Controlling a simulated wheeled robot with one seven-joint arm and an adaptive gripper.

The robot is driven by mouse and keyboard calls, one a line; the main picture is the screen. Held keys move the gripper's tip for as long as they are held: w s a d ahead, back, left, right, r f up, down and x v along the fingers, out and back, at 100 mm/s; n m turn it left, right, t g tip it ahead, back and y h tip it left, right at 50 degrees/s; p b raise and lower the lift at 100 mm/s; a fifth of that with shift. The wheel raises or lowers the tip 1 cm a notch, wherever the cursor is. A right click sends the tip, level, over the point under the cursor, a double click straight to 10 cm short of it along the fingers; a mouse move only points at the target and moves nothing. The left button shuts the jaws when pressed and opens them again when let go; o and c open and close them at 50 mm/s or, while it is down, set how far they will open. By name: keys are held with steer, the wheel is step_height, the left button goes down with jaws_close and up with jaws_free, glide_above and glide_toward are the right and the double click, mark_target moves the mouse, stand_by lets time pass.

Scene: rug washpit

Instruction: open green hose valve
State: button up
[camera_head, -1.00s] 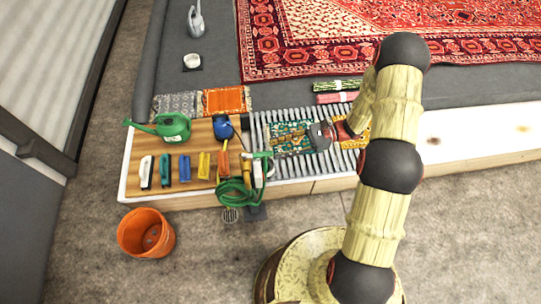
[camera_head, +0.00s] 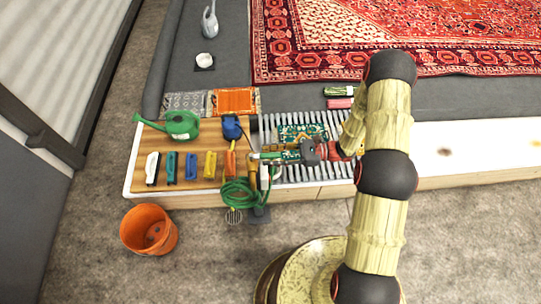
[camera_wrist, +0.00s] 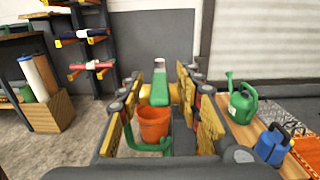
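The green hose valve (camera_head: 266,156) stands on a post at the front edge of the bench, above the coiled green hose (camera_head: 236,193). In the wrist view the valve's green part (camera_wrist: 160,90) with a grey tip lies ahead, between my fingertips. My gripper (camera_head: 287,155) reaches in from the right at the valve's height. In the wrist view my gripper (camera_wrist: 163,88) is open, with a yellow-padded finger on each side of the green part and visible gaps. I cannot tell whether a finger touches it. My gripper hides part of the valve in the head view.
Several brushes (camera_head: 190,166), a green watering can (camera_head: 182,125) and a blue jug (camera_head: 231,127) stand on the wooden board left of the valve. An orange bucket (camera_head: 148,229) is on the floor. A patterned piece (camera_head: 300,132) lies on the slatted grate behind my gripper.

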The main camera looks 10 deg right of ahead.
steer(key=shift+c, duration=1.2)
jaws_close()
